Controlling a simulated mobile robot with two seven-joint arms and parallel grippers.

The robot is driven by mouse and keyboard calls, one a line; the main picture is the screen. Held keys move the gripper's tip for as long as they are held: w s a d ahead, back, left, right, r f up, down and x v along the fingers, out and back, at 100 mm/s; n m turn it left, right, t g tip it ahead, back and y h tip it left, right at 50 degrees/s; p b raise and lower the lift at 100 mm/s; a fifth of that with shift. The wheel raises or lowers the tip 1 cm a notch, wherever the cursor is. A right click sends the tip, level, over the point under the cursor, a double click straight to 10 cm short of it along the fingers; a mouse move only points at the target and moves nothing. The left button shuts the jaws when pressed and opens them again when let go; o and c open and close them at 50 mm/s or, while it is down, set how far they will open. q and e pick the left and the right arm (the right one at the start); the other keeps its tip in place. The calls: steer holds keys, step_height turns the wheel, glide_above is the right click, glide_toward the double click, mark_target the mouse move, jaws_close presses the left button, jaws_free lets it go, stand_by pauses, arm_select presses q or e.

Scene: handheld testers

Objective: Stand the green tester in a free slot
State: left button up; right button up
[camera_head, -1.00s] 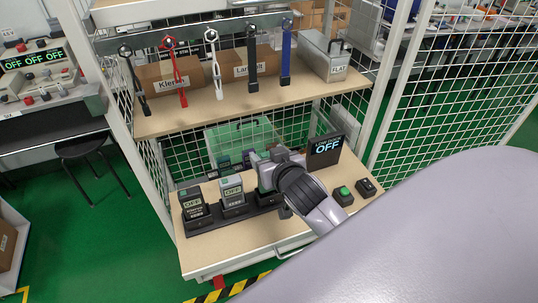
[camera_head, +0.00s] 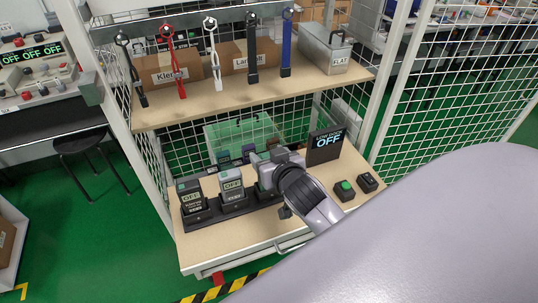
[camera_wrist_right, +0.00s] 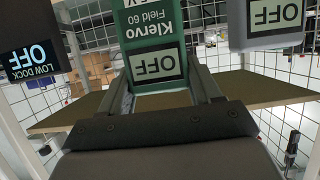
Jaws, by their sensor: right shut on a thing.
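The green tester (camera_wrist_right: 155,42), marked Klervo Field 60, fills the space between the two fingers of my right gripper (camera_wrist_right: 160,72) in the right wrist view; the gripper is shut on it. In the head view my right gripper (camera_head: 270,163) is over the right part of the black slotted dock (camera_head: 228,211) and hides most of the tester. I cannot tell whether its foot is inside a slot. A dark tester (camera_head: 192,196) stands in the left slot and a grey tester (camera_head: 231,185) in the slot beside it. The left gripper is not in view.
A LOW DOCK OFF sign (camera_head: 326,146) stands behind and right of the dock. The upper shelf (camera_head: 200,104) overhangs the back. The bench front is clear.

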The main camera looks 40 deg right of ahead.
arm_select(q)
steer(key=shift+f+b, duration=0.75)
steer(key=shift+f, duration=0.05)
arm_select(e)
steer(key=shift+f, duration=1.2)
steer(key=o, duration=1.5)
steer(key=shift+o, duration=0.2)
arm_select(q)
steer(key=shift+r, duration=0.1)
arm_select(e)
steer(key=v, duration=0.7)
steer(key=shift+r, duration=0.1)
